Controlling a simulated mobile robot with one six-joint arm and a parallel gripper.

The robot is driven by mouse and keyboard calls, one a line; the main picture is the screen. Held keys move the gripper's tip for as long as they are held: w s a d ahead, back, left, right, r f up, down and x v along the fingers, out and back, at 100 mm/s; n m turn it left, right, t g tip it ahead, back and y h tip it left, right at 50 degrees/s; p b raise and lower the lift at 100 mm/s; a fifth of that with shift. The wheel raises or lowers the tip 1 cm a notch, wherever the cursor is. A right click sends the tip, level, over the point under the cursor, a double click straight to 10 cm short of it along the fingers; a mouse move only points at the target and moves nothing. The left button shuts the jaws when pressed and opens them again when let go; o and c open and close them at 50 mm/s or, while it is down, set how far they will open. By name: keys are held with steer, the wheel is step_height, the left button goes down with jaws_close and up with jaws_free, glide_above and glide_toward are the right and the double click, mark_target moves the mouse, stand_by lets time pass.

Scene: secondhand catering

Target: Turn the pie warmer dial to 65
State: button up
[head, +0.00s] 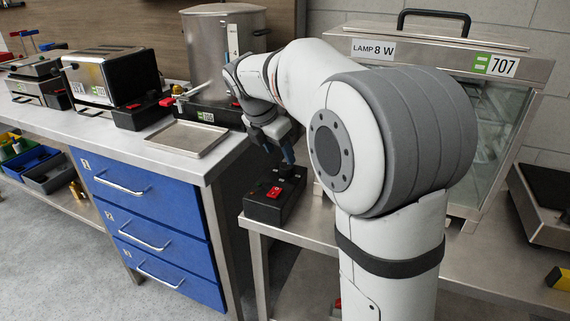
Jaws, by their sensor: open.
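The glass-fronted cabinet (540,72) with labels "LAMP 8 W" and "707" stands on the steel table behind my arm; it looks like the pie warmer. A black control box (262,209) with a red switch (274,191) sits at the table's left end, in front of the cabinet. Something dark rises from the box's back part, just below my gripper; I cannot tell whether it is the dial, and no scale number is readable. My gripper (288,156) points down over the back of the box, its jaws open. I cannot tell whether it touches anything.
A steel counter (110,130) with blue drawers (150,200) stands at left. It carries a toaster (95,80), a tall steel pot (215,50) and a shallow tray (188,138). A black-topped appliance (545,200) is at far right. My arm hides much of the cabinet.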

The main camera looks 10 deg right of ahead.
mark_target(286, 165)
steer(key=b+x, duration=0.1)
steer(key=x, duration=0.4)
steer(key=shift+f, duration=0.1)
steer(key=shift+d, duration=0.1)
steer(key=c, duration=1)
steer(key=shift+o, duration=0.2)
steer(key=shift+r+p, duration=0.25)
steer(key=shift+p, duration=0.2)
